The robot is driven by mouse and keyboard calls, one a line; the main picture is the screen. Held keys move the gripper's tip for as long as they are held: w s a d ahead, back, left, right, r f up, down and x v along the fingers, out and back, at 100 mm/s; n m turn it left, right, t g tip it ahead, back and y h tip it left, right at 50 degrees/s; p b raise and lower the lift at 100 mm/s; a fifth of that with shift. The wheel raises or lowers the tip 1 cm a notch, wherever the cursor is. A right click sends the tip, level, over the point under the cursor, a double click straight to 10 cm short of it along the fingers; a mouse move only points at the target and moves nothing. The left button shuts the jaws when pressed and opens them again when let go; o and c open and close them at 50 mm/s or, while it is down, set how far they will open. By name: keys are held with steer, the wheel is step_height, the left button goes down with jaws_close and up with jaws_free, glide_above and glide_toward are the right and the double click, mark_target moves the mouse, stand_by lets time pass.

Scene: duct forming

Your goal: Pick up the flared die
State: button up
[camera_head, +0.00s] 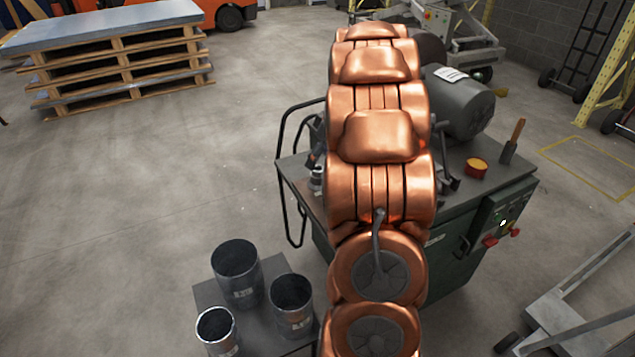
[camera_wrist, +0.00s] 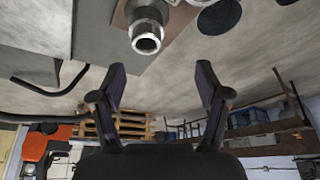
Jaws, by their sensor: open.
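A silver, hollow metal piece with a stepped round end (camera_wrist: 148,36), which I take to be the flared die, shows at the top of the wrist view. My gripper (camera_wrist: 160,74) is open and empty. Its two dark fingers stand wide apart, and the piece appears beyond and between the fingertips, not touching them. In the head view, a small metal part (camera_head: 316,180) sits at the left edge of the green machine's top; I cannot tell whether it is the same piece. My copper arm hides much of the machine and my gripper there.
Three open cylinders, including a tall one (camera_head: 238,278), stand on a low grey table (camera_head: 275,266). A pallet stack (camera_head: 115,70) is far left; floor between is clear.

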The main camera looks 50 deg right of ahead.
mark_target(318, 174)
steer(key=shift+w+d+f, duration=0.1)
steer(key=shift+d+f, duration=0.35)
steer(key=shift+d, duration=0.25)
steer(key=shift+x, duration=1.1)
step_height(318, 174, down, 4)
steer(key=shift+w+f+p, duration=0.15)
steer(key=shift+p, duration=0.6)
steer(key=shift+w+f, duration=0.2)
steer(key=shift+f, duration=0.3)
steer(key=shift+c, duration=0.2)
jaws_close()
